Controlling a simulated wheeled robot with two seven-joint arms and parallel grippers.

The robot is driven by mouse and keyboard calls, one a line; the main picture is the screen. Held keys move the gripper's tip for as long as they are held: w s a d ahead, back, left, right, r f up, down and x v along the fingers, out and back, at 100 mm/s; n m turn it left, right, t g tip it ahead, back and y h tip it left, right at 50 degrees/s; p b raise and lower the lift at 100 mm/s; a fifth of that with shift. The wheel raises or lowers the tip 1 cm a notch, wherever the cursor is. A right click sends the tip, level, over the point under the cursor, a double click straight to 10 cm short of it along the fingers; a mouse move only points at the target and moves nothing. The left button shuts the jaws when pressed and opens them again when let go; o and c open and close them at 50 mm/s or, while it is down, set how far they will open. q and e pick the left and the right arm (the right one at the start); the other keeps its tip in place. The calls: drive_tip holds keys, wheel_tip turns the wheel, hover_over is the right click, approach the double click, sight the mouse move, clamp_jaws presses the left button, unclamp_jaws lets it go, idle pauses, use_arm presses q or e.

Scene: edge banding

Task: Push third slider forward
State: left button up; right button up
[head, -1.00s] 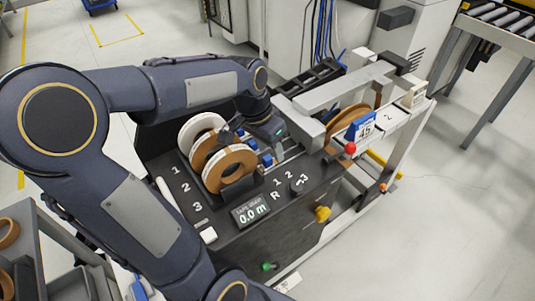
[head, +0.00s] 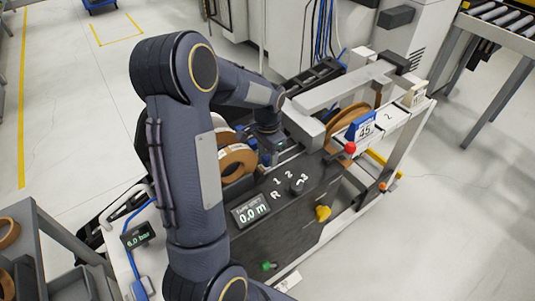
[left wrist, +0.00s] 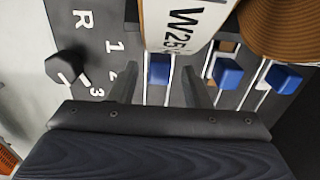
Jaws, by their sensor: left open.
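Three blue slider blocks sit on thin rails in the left wrist view. The leftmost block (left wrist: 159,68), nearest the selector knob, appears to be the third slider. The middle block (left wrist: 228,73) and the rightmost block (left wrist: 283,79) lie beside it. My left gripper (left wrist: 159,75) is open, with one finger on each side of the leftmost block; contact cannot be told. In the head view my left gripper (head: 268,146) points down over the rails beside the tape reels, and my arm hides part of them. My right gripper is not in view.
A black selector knob (left wrist: 64,67) is left of my fingers. The display (head: 251,210), a red ball knob (head: 350,148) and a yellow knob (head: 322,213) are on the machine.

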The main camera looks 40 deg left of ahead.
use_arm(q)
drive_tip(key=shift+f, duration=0.25)
drive_tip(key=shift+c, duration=0.2)
clamp_jaws()
drive_tip(key=shift+w, duration=0.1)
